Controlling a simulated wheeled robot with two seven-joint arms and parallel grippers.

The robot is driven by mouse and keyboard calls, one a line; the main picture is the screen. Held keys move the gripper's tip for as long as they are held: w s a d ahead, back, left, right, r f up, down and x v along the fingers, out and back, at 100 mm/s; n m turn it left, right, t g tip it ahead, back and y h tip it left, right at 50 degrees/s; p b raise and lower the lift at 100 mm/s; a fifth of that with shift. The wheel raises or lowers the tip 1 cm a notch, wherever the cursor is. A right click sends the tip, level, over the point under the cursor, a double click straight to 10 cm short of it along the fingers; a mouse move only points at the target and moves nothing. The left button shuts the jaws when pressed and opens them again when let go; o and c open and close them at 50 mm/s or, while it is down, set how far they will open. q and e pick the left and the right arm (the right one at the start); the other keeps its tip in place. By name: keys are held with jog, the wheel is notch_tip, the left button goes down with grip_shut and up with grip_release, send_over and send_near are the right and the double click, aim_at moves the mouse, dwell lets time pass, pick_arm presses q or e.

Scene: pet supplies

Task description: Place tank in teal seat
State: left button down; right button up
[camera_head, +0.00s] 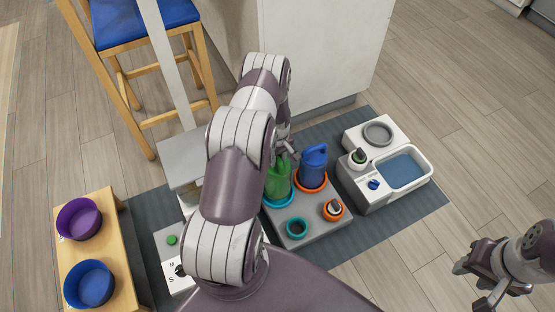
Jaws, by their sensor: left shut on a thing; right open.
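A green tank (277,184) is at the teal seat (271,203) on a grey base plate (318,229). Its lower end is within the ring's outline; I cannot tell whether it rests fully down. My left gripper (284,146) is shut at the top of the green tank, partly hidden behind my own arm. A blue tank (313,167) stands upright in the orange seat (311,187) just to the right. My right gripper (480,279) is open and empty over the floor at the lower right.
The plate also holds a small empty teal ring (296,228) and a small orange ring with a cap (334,208). A white unit with a blue basin (403,169) stands right. Purple (79,219) and blue (89,284) bowls sit in a wooden stand at left. A white cabinet (318,50) rises behind.

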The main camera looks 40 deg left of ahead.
pick_arm(q)
jog(key=shift+w+f+b, duration=0.15)
jog(key=shift+f+b, duration=0.6)
jog(key=shift+f, duration=1.15)
jog(key=shift+f, duration=0.1)
jog(key=c, duration=0.9)
grip_release()
